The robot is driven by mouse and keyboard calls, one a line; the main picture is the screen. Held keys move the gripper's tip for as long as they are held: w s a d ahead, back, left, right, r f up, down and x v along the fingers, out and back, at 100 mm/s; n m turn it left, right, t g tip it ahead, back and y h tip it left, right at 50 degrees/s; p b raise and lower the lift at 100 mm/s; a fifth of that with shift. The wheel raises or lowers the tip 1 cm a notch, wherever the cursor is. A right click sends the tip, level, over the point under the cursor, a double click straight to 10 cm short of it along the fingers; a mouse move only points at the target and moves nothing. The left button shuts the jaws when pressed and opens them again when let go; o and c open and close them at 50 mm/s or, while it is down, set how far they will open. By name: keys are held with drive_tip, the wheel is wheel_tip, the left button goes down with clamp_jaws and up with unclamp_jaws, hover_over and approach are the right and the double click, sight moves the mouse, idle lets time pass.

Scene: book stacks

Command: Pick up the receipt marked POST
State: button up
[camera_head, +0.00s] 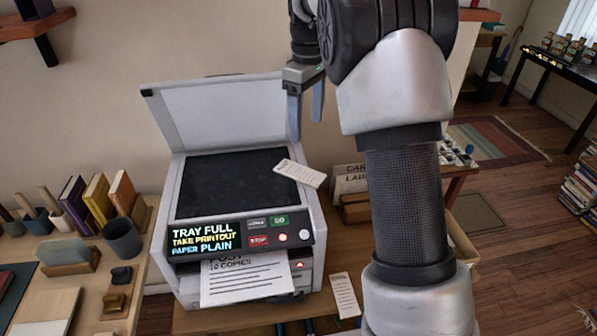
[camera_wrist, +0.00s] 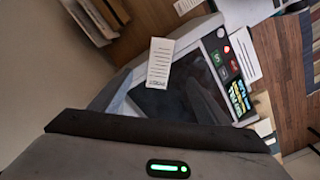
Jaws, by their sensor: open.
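A small white receipt (camera_head: 300,173) with printed lines lies tilted over the right edge of the copier's dark glass; its heading is too small to read surely. It also shows in the wrist view (camera_wrist: 159,63), overlapping the glass edge. A second narrow slip (camera_head: 345,295) lies by the copier's front right corner, heading unreadable. A printout (camera_head: 245,278) in the front tray reads "10 COPIES" under a partly hidden line that looks like POST. My gripper (camera_head: 306,105) is open and empty, pointing down, above the copier's back right in the picture.
The copier (camera_head: 187,200) has its lid (camera_head: 222,112) raised, and its display reads TRAY FULL. Books (camera_head: 98,195) and a dark cup (camera_head: 122,238) stand on the left table. Open floor lies at right.

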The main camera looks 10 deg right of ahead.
hover_over(306, 175)
drive_tip(key=f, duration=0.9)
drive_tip(key=shift+w, duration=0.2)
drive_tip(key=shift+s+f, duration=0.15)
drive_tip(key=shift+f, duration=2.55)
drive_tip(key=c, duration=1.2)
drive_tip(key=shift+r, duration=0.1)
